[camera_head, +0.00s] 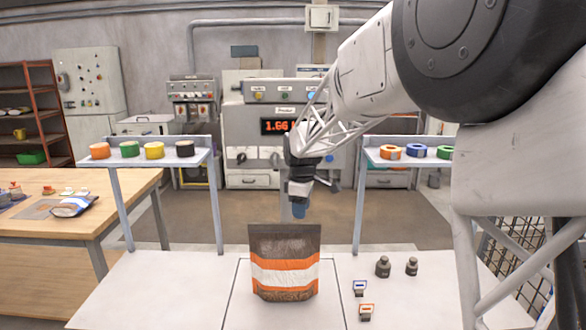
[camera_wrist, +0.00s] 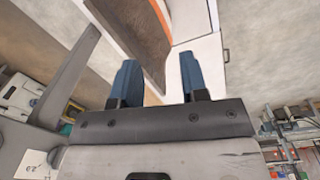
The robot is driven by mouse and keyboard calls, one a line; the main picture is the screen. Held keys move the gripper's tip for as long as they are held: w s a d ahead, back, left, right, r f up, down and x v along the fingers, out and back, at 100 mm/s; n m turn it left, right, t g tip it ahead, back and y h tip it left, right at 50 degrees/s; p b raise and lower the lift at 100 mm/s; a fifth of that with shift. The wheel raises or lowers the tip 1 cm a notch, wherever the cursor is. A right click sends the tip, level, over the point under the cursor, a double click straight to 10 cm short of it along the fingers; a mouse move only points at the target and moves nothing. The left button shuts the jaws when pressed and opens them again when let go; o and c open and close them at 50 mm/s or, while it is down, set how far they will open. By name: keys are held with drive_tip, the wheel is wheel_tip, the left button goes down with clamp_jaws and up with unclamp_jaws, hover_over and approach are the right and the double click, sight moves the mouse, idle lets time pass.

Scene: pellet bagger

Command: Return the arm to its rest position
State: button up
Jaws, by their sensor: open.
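My gripper (camera_head: 299,207) hangs above and behind the white table, near the top right edge of a standing pellet bag. In the wrist view my gripper (camera_wrist: 158,75) shows two blue fingers spread apart with nothing between them. The bag (camera_head: 285,272) is dark with orange and white bands and stands upright on the white table (camera_head: 180,290). Part of the bag (camera_wrist: 144,35) also shows in the wrist view, beyond the fingers. My arm reaches in from the upper right.
Two small dark weights (camera_head: 383,267) and two small labelled stamps (camera_head: 360,288) stand right of the bag. Raised shelves with coloured tape rolls stand at left (camera_head: 154,150) and right (camera_head: 416,152). A machine with a red display (camera_head: 277,126) stands behind. The table's left part is clear.

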drive_tip(key=s+d+r+m, duration=0.2)
drive_tip(key=s+d+r, duration=0.1)
drive_tip(key=s, duration=0.3)
drive_tip(key=s+d+r+m, duration=0.2)
drive_tip(key=s+d, duration=0.2)
drive_tip(key=s, duration=0.3)
drive_tip(key=s+d+f+m, duration=0.1)
drive_tip(key=s+d+m, duration=0.2)
drive_tip(key=s, duration=0.8)
drive_tip(key=s+d+f+m+t, duration=0.1)
drive_tip(key=s+d+m, duration=0.2)
drive_tip(key=s, duration=0.8)
drive_tip(key=s+d+f+m+t, duration=0.1)
drive_tip(key=s+d+m, duration=0.2)
drive_tip(key=s, duration=0.8)
drive_tip(key=shift+f+m, duration=0.35)
drive_tip(key=shift+m, duration=0.75)
